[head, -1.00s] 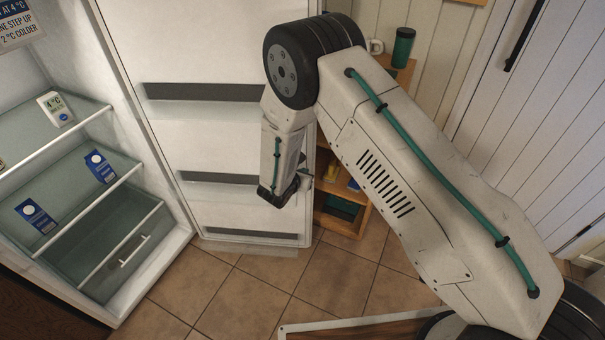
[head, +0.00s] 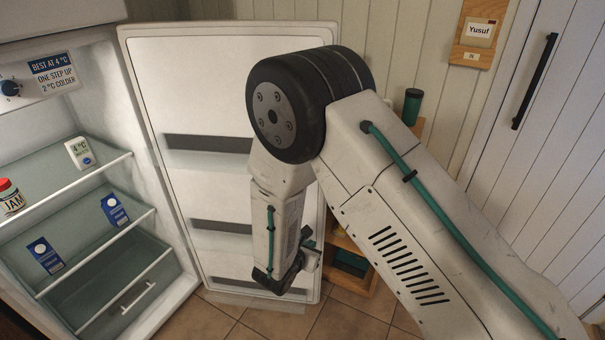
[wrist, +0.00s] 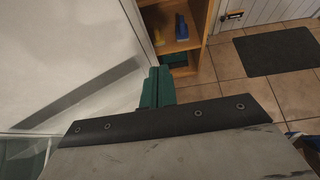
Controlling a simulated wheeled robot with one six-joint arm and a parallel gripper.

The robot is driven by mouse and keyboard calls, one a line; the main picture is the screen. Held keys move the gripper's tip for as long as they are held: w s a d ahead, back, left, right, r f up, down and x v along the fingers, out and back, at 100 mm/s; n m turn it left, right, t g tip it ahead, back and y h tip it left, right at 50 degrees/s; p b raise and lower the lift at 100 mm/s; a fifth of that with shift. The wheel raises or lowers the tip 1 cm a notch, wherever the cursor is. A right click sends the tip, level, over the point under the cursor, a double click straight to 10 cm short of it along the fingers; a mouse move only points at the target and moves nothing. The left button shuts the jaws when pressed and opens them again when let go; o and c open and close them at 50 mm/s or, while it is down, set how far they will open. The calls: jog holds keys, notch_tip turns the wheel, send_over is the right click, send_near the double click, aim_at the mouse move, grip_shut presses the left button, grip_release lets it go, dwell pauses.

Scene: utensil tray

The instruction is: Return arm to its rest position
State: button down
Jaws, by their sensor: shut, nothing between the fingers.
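My arm reaches across the middle of the head view, with its wrist hanging down in front of the open fridge door (head: 226,75). My gripper (wrist: 158,74) shows in the wrist view as two green fingers pressed together with nothing between them. In the head view the fingers are mostly hidden behind my wrist link. The gripper is in the air, beside the door and in front of a low wooden shelf (wrist: 170,18).
A green flask (head: 412,106) stands behind my arm. A dark mat (wrist: 280,52) lies on the tiled floor.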

jog(key=s+d+r+m+g+h, duration=0.4)
jog(key=s+d+r+m+g, duration=0.75)
jog(key=d+r+m, duration=0.55)
jog(key=s+d+r+m+t+y, duration=0.1)
jog(key=s+r+m+y, duration=0.4)
jog(key=s+r, duration=0.5)
jog(key=s+d+r+m+t+y, duration=0.1)
jog(key=s+d+r+m+y, duration=0.3)
jog(key=s+r+m, duration=0.4)
jog(key=shift+s+d+r+y, duration=0.2)
jog(key=shift+s+r+y, duration=0.2)
jog(key=shift+s+r, duration=0.6)
jog(key=shift+a+t, duration=0.1)
jog(key=shift+t, duration=0.15)
